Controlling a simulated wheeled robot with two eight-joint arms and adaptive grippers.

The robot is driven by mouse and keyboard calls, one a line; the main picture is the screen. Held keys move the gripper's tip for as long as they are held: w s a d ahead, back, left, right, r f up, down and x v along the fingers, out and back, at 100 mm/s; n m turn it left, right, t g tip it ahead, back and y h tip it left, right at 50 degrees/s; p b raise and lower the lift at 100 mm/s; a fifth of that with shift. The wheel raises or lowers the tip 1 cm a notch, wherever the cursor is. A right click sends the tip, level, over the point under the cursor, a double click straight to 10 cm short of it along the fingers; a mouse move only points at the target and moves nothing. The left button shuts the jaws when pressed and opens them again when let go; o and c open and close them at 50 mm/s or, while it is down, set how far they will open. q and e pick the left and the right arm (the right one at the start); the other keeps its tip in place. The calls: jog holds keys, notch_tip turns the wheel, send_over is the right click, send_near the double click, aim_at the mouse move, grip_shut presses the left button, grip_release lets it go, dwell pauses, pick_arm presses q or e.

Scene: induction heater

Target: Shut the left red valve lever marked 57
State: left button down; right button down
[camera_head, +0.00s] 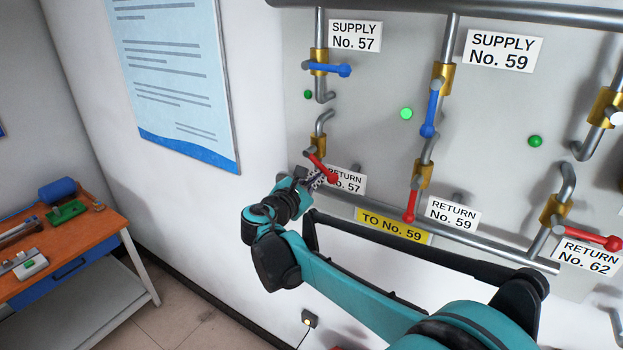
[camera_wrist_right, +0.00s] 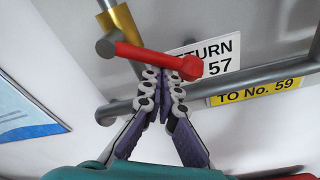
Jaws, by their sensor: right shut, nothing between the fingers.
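The red lever of return No. 57 (camera_head: 321,167) sits on a brass valve on the wall panel and slants down to the right, at an angle to its pipe. In the wrist view the red lever (camera_wrist_right: 150,56) crosses just above my fingertips, its rounded end at the right. The "RETURN No. 57" sign (camera_head: 348,180) is partly hidden by my gripper and the lever. My right gripper (camera_head: 316,180) is shut and empty, right at the lever's underside; its fingertips (camera_wrist_right: 161,73) look close to the lever, but I cannot tell if they touch. My left gripper is not in view.
The blue supply 57 lever (camera_head: 330,69) is above, crosswise to its pipe. The red return 59 lever (camera_head: 410,205) hangs to the right. A horizontal pipe (camera_head: 460,236) and a yellow "TO No. 59" sign (camera_head: 394,226) run below. A workbench (camera_head: 90,245) stands at the left.

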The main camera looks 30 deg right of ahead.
jog(key=n, duration=0.1)
jog(key=s+r+n, duration=0.1)
jog(key=n, duration=0.1)
jog(key=d+r+n+g, duration=0.1)
jog(key=shift+s+r+p, duration=0.15)
jog(key=shift+s+p, duration=0.1)
jog(key=shift+p, duration=0.05)
jog(key=shift+r+n, duration=0.15)
jog(key=shift+n, duration=0.25)
jog(key=shift+s+r, duration=0.1)
jog(key=shift+r, duration=0.2)
jog(key=b, duration=0.4)
send_near(323, 169)
jog(key=f, duration=0.1)
jog(key=s+f, duration=0.1)
jog(key=f, duration=0.1)
jog(key=shift+a, duration=0.2)
